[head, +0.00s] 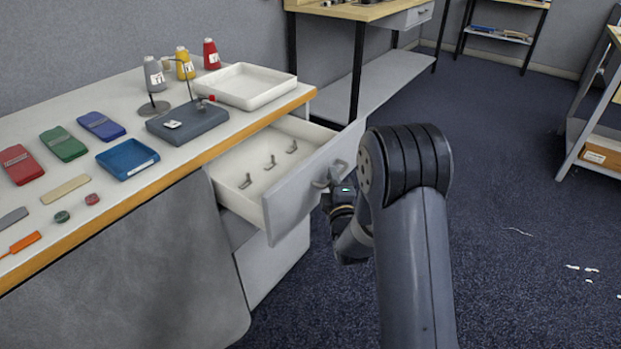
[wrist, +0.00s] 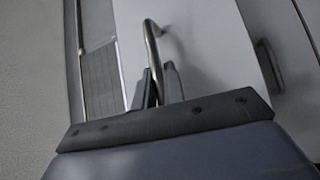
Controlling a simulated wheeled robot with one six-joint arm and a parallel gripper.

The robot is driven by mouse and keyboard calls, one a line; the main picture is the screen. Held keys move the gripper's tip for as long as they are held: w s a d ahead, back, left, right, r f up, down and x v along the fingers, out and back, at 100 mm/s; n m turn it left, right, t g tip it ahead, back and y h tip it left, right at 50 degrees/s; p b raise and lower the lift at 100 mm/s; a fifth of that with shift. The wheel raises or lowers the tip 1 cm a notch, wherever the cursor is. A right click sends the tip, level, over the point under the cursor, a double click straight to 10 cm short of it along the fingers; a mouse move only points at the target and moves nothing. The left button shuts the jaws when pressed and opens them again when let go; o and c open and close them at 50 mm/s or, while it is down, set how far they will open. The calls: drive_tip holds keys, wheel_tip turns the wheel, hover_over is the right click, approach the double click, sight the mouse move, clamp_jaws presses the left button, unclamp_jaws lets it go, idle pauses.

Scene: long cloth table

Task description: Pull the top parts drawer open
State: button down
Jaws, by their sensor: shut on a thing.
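The top parts drawer (head: 290,200) is grey with a white inside and stands well out from under the table. Several small metal brackets lie in it. My gripper (head: 329,186) is at the drawer's front and shut on its metal bar handle (head: 336,172). In the wrist view the handle (wrist: 153,45) rises between the two dark fingers of my gripper (wrist: 159,82). My arm hides part of the fingers in the head view.
A lower drawer front (head: 277,258) sits below, shut; the wrist view shows a second handle (wrist: 271,64). The tabletop (head: 85,195) holds a white tray (head: 247,87), bottles, a blue tray (head: 127,158) and coloured cases. Carpet (head: 500,220) to the right is mostly clear.

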drive_tip(key=s+d+b, duration=0.3)
drive_tip(key=s+d, duration=0.2)
drive_tip(key=d, duration=0.1)
drive_tip(key=shift+d, duration=0.25)
drive_tip(key=c, duration=1.5)
unclamp_jaws()
drive_tip(key=s, duration=0.3)
drive_tip(key=s+f, duration=0.1)
drive_tip(key=s, duration=0.3)
drive_tip(key=s+d, duration=0.1)
drive_tip(key=s, duration=0.2)
drive_tip(key=shift+s+d+f, duration=0.1)
drive_tip(key=shift+s+f, duration=0.15)
drive_tip(key=shift+s, duration=0.1)
drive_tip(key=w, duration=0.3)
drive_tip(key=w+a+r, duration=0.1)
drive_tip(key=w, duration=0.7)
drive_tip(key=shift+a+r, duration=0.2)
drive_tip(key=shift+r, duration=0.05)
